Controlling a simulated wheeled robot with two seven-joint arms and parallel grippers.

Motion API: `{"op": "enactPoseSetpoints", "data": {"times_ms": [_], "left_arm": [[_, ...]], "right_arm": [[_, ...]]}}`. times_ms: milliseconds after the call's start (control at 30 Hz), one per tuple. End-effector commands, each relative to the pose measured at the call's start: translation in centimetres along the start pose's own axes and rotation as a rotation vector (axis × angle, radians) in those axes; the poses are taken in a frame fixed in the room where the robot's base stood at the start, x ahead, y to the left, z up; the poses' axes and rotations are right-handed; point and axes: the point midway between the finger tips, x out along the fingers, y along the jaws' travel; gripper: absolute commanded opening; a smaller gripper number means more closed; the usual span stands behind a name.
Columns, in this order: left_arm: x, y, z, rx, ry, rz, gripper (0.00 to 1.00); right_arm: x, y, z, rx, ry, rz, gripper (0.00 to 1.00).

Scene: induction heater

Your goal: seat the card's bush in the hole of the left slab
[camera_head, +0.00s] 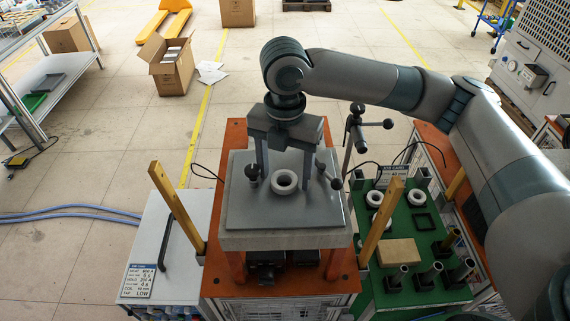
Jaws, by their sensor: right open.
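A grey slab (240,215) lies flat on the orange stand in the middle. A pale ring (284,182) with a dark centre is on its top; whether it surrounds the slab's hole I cannot tell. My right gripper (285,171) points down over the slab, open, with one finger on each side of the ring. No gap or contact with the ring can be made out. A job card (393,174) stands at the mat's back, too small to read. My left gripper is out of view.
Two yellow posts (177,208) (381,222) rise beside the slab. White rings (415,198), a tan block (398,252) and a black square frame (424,222) lie on the green mat (400,228). A white cabinet (152,245) with another card (139,281) is at left.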

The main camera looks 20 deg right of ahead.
Motion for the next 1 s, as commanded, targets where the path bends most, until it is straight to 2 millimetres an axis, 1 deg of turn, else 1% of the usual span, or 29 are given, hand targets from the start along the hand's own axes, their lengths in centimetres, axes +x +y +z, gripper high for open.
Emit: {"op": "enactPoseSetpoints", "data": {"times_ms": [167, 367, 567, 900, 1000], "left_arm": [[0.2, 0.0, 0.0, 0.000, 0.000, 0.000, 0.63], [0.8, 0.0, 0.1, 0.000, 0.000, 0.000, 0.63], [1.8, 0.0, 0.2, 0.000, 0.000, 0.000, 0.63], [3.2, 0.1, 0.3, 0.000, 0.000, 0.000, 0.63], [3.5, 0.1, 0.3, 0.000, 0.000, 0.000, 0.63]], "right_arm": [[-0.5, 0.1, 0.0, 0.000, 0.000, 0.001, 0.63], [-2.4, 0.1, 0.0, 0.000, -0.001, 0.003, 0.63], [-5.9, 0.1, 0.1, 0.000, -0.003, 0.003, 0.63], [-12.8, 0.1, 0.1, 0.001, -0.003, 0.003, 0.63], [-14.4, 0.0, 0.1, 0.001, -0.002, 0.002, 0.63]]}}
